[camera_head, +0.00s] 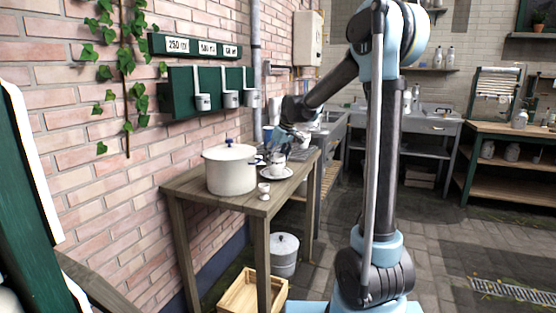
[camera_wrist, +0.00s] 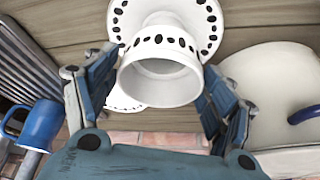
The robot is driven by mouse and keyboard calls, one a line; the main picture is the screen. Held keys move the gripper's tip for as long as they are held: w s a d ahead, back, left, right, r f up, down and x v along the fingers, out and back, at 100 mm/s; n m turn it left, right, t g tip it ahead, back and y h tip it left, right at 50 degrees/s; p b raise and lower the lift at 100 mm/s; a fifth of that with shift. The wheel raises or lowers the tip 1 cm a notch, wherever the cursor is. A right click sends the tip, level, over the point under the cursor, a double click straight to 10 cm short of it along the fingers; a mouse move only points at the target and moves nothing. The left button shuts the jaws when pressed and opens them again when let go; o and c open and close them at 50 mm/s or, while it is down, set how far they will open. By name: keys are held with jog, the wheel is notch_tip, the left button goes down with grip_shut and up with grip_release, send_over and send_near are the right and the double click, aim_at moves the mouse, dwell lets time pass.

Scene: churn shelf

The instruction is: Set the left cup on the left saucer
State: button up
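A white cup with black dots (camera_wrist: 160,75) is between the two fingers of my gripper (camera_wrist: 160,72) in the wrist view, its mouth towards the camera. The fingers are spread about the cup's width; I cannot tell whether both press on it. A dotted white saucer (camera_wrist: 208,22) lies behind the cup's base. The cup looks to be over or on it; contact is unclear. Part of a second white saucer (camera_wrist: 122,103) shows behind the cup. In the head view the cup (camera_head: 277,164) is at the saucer (camera_head: 276,175), with my gripper (camera_head: 276,148) just behind.
A large white pot (camera_head: 230,170) stands on the wooden table (camera_head: 205,198) left of the saucer. A small white cup (camera_head: 264,190) stands near the front edge. A blue mug (camera_wrist: 40,124) is beyond the gripper's left finger. White measures hang from a green wall rack (camera_head: 185,92).

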dwell(0.3)
jog(key=v, duration=1.2)
jog(key=s+d+f+m+h, duration=0.15)
jog(key=s+d+f, duration=0.25)
jog(key=s+d, duration=0.45)
jog(key=s+d+f+m, duration=0.3)
jog(key=s+d+f, duration=0.15)
jog(key=s, duration=0.65)
jog(key=s+d+f+m+h, duration=0.1)
jog(key=s+d+f, duration=0.3)
jog(key=s+f, duration=0.4)
jog(key=s+d+f+m, duration=0.4)
jog(key=s+f, duration=0.3)
jog(key=s, duration=0.3)
jog(key=shift+d+f+g+h, duration=0.35)
jog(key=shift+d+g, duration=0.05)
jog(key=shift+d, duration=0.05)
jog(key=shift+w+f, duration=0.2)
jog(key=shift+w, duration=0.25)
